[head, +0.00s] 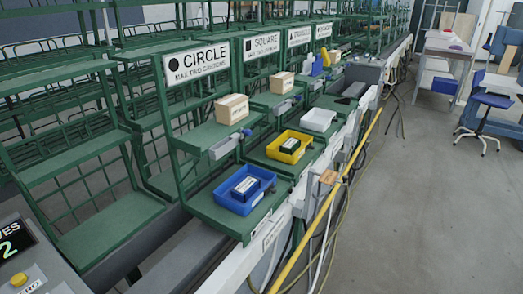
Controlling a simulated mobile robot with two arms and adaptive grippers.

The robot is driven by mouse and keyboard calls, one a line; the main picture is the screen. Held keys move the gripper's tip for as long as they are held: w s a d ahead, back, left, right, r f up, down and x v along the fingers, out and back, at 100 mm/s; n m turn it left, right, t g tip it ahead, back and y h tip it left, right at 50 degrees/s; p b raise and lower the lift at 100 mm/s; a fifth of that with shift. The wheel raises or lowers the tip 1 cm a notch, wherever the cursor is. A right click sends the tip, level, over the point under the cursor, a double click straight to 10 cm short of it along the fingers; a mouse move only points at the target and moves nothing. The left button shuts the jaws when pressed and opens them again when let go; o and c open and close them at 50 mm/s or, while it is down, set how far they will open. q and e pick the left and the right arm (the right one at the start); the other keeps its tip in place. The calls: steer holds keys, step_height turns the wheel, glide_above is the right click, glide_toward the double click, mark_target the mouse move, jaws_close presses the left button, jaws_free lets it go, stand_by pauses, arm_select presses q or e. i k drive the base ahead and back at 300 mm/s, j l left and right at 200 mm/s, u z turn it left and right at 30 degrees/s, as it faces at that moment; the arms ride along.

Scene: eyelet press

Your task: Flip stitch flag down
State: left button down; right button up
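I cannot make out a stitch flag in the head view. It may be too small to tell or outside the picture. Neither of my grippers shows in this view. The nearest sign reads CIRCLE (197,62) and stands upright on a green rack. A second sign behind it reads SQUARE (262,45). Further signs stand behind these, with text too small to read surely.
A blue tray (266,181) with a dark box inside and a yellow tray (305,151) sit on green shelves. A cardboard box (232,109) stands above them. A yellow rail (327,204) runs alongside. A control panel (38,268) is at lower left.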

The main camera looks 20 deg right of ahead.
mark_target(329, 178)
steer(key=z, duration=1.3)
